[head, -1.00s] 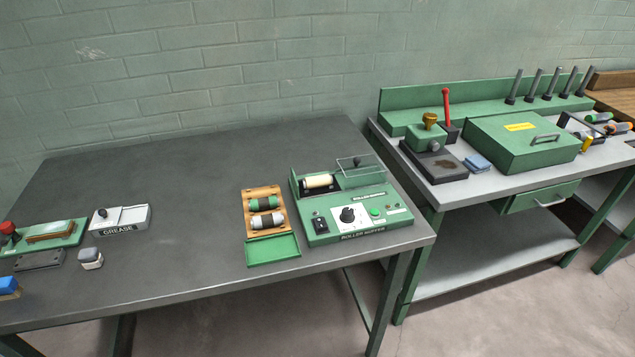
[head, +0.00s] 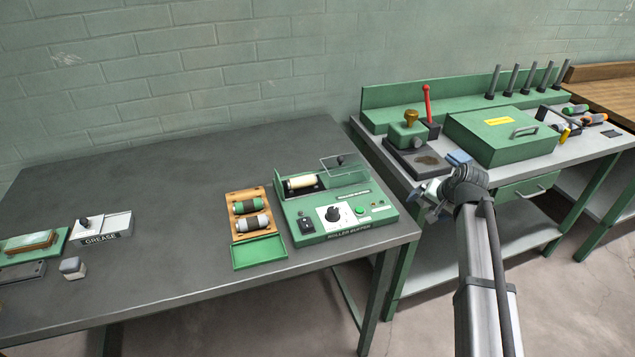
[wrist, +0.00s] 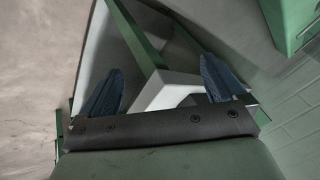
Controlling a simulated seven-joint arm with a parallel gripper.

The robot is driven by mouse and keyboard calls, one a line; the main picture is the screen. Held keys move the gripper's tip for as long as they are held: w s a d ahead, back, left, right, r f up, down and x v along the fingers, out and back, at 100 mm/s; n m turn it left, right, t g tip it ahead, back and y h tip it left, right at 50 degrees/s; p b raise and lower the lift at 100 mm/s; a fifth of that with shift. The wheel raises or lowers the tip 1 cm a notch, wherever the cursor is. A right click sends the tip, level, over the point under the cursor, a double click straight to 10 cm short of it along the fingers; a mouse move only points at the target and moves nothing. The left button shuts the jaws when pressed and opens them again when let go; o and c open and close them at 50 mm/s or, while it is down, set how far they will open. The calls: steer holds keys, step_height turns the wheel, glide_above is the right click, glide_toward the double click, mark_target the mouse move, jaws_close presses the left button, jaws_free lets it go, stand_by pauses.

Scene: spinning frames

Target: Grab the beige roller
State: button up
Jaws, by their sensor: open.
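The beige roller (head: 300,182) sits in the top recess of the green roller buffer (head: 340,238) on the near table. A clear cover (head: 345,168) stands tilted up to the right of the roller. My gripper (head: 428,200) is to the right of the buffer, by the gap between the two tables, apart from the roller. In the wrist view my gripper (wrist: 164,88) has its two blue fingers spread wide with nothing between them. The roller does not show in the wrist view.
A wooden rack (head: 250,216) with dark-and-green and grey rollers lies left of the buffer, with a green tray (head: 258,251) before it. A grease box (head: 103,227) stands farther left. The right bench holds a green case (head: 500,135). The middle of the near table is clear.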

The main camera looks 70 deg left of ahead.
steer(key=s+a+r+n, duration=0.1)
steer(key=s+a+r, duration=0.1)
steer(key=s+r, duration=0.1)
steer(key=s+a+r+n, duration=0.1)
steer(key=s+a+r, duration=0.2)
steer(key=s, duration=0.1)
steer(key=s+a+r+n, duration=0.1)
steer(key=s+a+r, duration=0.2)
steer(key=s+r, duration=0.1)
steer(key=shift+s+g, duration=0.15)
steer(key=shift+g, duration=0.15)
steer(key=s+a+r+n+h, duration=0.1)
steer(key=s+r+n, duration=0.3)
steer(key=s, duration=0.6)
steer(key=s+a+r+n+h, duration=0.1)
steer(key=s+a+r+n, duration=0.3)
steer(key=s, duration=0.6)
steer(key=m, duration=0.1)
glide_above(302, 178)
steer(key=d, duration=0.3)
step_height(302, 178, down, 7)
steer(key=shift+s+a+r, duration=0.1)
steer(key=shift+a+r, duration=0.05)
steer(key=shift+a+x, duration=0.2)
steer(key=shift+x, duration=1.1)
steer(key=shift+a+x, duration=0.15)
steer(key=shift+x, duration=1.15)
steer(key=shift+r, duration=0.15)
steer(key=shift+c, duration=0.3)
steer(key=c, duration=0.7)
